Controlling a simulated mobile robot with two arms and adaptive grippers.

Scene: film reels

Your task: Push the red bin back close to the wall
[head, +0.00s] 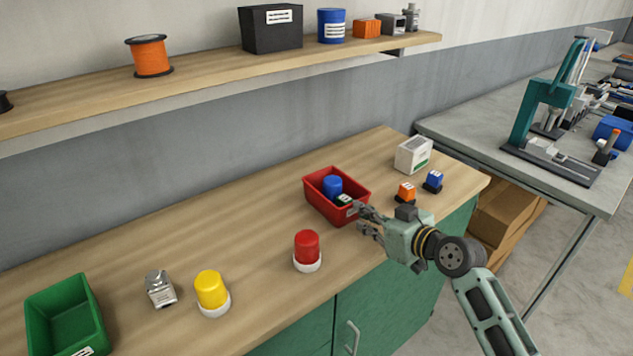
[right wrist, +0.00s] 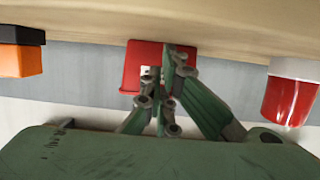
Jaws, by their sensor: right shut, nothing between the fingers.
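The red bin (head: 321,205) stands upright on the wooden bench, with a strip of bare wood between it and the grey wall behind. It holds a blue cylinder (head: 332,186) and a small dark item with a white label. My right gripper (head: 357,216) is shut and empty at the bin's front side, by its white label. In the right wrist view the fingertips (right wrist: 168,52) overlap the red bin (right wrist: 134,68) and its label; I cannot tell whether they touch it. My left gripper is out of view.
A red-capped jar (head: 307,247) stands left of my gripper. A shelf (head: 200,82) overhangs the bench's back. A green bin (head: 66,318) is far left.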

